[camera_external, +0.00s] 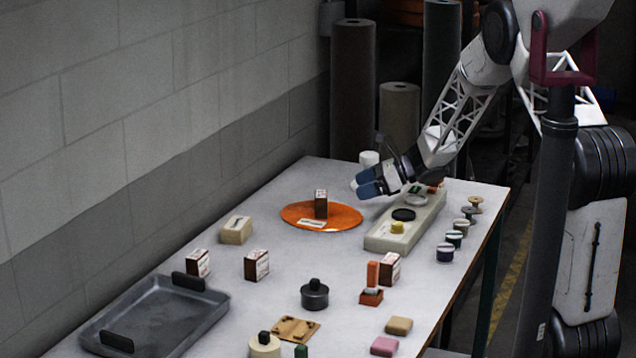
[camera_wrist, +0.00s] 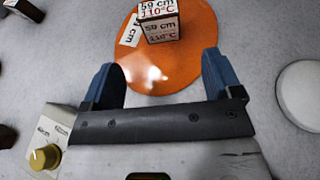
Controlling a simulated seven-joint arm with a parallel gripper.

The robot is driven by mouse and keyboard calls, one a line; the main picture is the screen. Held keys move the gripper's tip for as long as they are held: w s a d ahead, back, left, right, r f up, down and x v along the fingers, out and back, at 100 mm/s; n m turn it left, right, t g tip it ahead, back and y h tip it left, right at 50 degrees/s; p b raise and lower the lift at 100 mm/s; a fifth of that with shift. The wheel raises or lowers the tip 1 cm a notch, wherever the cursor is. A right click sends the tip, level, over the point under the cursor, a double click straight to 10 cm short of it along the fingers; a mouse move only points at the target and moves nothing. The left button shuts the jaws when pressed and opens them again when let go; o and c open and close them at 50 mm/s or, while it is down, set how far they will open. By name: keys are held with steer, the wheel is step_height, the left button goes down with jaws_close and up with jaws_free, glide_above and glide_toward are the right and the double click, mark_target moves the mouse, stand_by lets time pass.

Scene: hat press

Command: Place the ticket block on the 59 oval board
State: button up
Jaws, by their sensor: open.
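A dark brown ticket block (camera_external: 321,204) with white printed faces stands upright on the orange oval board (camera_external: 346,218). In the wrist view the ticket block (camera_wrist: 158,24) shows "59 cm" and "110°C" and rests near the far part of the oval board (camera_wrist: 188,62). My gripper (camera_external: 368,187) is just right of the board. In the wrist view its blue fingers (camera_wrist: 160,80) are spread and empty, short of the block, with bare board between them.
A pale control box (camera_external: 402,228) with a yellow knob stands right of the board. Similar printed blocks (camera_external: 198,263) (camera_external: 257,266) (camera_external: 389,269) stand nearer the front. A tan block (camera_external: 236,230) is left of the board. A grey tray (camera_external: 150,315) fills the front left.

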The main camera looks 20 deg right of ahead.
stand_by(0.3)
steer(key=s+d+r+m+t+h, duration=0.3)
steer(key=r+m+t+h, duration=0.1)
steer(key=r+m, duration=0.5)
steer(key=s+d+r+m+t+h, duration=0.2)
steer(key=d+r+m+t+h, duration=0.15)
steer(key=r+m, duration=0.55)
steer(key=s+d+r+m+h, duration=0.3)
steer(key=s+r+m+h, duration=0.2)
steer(key=s+m, duration=0.35)
steer(key=s+a+f+m+g, duration=0.1)
steer(key=s+m+g, duration=0.4)
steer(key=s+m, duration=0.6)
steer(key=s+a+f+m+g, duration=0.1)
steer(key=s+m+g, duration=0.4)
steer(key=s, duration=2.4)
steer(key=m, duration=0.7)
steer(key=shift+s+a, duration=0.2)
steer(key=shift+s, duration=0.05)
